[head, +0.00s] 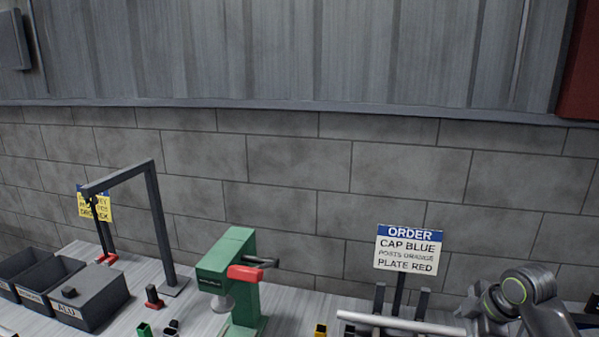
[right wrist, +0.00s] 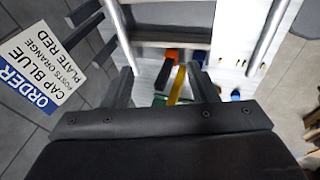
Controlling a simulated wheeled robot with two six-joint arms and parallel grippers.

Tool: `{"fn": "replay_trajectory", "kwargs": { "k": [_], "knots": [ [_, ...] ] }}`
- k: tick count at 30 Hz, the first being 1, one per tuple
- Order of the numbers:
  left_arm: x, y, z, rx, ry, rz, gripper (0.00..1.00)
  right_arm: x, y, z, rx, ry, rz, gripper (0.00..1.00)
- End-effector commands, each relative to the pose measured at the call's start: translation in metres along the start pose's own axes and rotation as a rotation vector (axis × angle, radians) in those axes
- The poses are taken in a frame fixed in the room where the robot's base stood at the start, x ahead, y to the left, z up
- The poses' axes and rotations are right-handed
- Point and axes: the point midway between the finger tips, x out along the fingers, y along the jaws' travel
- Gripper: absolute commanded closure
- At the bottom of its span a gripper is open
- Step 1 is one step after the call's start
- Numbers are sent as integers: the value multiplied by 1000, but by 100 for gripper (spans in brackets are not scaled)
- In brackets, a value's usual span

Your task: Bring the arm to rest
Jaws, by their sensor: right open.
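My right arm (head: 535,300) shows at the lower right of the head view, dark grey, right of the order sign. In the right wrist view my right gripper (right wrist: 158,84) has its two dark fingers apart. Nothing is clamped between the fingers; a yellow strip (right wrist: 177,84) and small green and orange pieces show beyond them, at a distance I cannot tell. My left gripper is in neither view.
The order sign (head: 408,250) stands left of my arm, near a pale rail (head: 400,326). A green press (head: 228,270) with a red handle stands mid-bench. A dark frame (head: 157,215) and dark bins (head: 50,277) are at left. A block wall closes the back.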

Motion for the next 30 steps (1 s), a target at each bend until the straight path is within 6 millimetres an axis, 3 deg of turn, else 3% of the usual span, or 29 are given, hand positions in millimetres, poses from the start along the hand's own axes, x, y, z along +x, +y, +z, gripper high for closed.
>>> {"fn": "replay_trajectory", "kwargs": {
  "k": [11, 14, 18, 24, 30],
  "knots": [
    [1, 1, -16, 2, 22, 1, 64, 43, -74, 12, 197, -46, -9, 47],
    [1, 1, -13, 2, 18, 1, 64, 55, -105, 17, 283, -63, -7, 47],
    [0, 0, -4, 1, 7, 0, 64, 68, -166, 26, 464, -96, 6, 47],
    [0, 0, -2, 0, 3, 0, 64, 65, -251, 41, 772, -151, 59, 47],
    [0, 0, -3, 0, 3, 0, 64, 45, -307, 53, 1019, -202, 127, 47]
  ]
}}
